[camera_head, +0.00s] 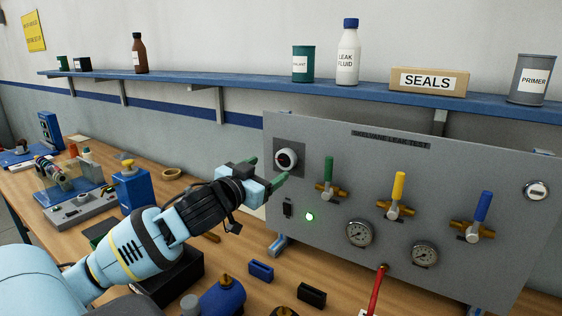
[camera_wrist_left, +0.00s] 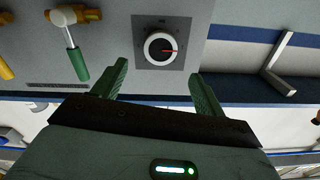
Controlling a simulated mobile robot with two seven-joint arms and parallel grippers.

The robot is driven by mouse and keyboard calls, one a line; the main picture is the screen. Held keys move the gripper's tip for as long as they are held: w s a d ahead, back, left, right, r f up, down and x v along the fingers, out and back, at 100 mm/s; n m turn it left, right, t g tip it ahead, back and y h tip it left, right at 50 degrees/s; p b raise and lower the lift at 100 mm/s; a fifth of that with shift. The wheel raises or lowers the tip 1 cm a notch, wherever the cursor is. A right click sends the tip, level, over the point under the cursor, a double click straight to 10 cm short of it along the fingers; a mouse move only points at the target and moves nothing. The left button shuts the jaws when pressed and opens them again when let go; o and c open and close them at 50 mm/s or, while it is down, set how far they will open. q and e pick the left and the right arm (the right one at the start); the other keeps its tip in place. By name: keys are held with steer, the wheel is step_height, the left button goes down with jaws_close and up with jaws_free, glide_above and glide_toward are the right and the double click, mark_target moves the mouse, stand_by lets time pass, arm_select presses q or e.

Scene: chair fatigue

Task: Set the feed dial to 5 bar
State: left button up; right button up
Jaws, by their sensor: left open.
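The feed dial (camera_head: 287,159) is a round white-rimmed knob with a dark face on a dark square plate, at the upper left of the grey test panel (camera_head: 447,180). In the left wrist view the dial (camera_wrist_left: 160,49) shows a red pointer directed to the right in the picture; no scale figures can be read. My left gripper (camera_head: 266,171) is open in front of the dial. In the left wrist view its two green fingers (camera_wrist_left: 158,75) stand apart, with the dial beyond and between them; no contact shows. My right gripper is in neither view.
The panel also carries a green-handled valve (camera_head: 328,178), a yellow-handled valve (camera_head: 397,195), a blue-handled valve (camera_head: 480,216), gauges (camera_head: 360,233) and a lit green lamp (camera_head: 310,217). A blue shelf (camera_head: 250,82) with bottles and cans runs above. Small parts crowd the bench below.

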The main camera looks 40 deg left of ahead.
mark_target(284, 159)
arm_select(q)
steer(key=shift+w+a, duration=0.2)
steer(key=shift+w, duration=1.55)
steer(key=shift+w+a, duration=0.15)
steer(key=shift+w, duration=1.55)
steer(key=c, duration=1)
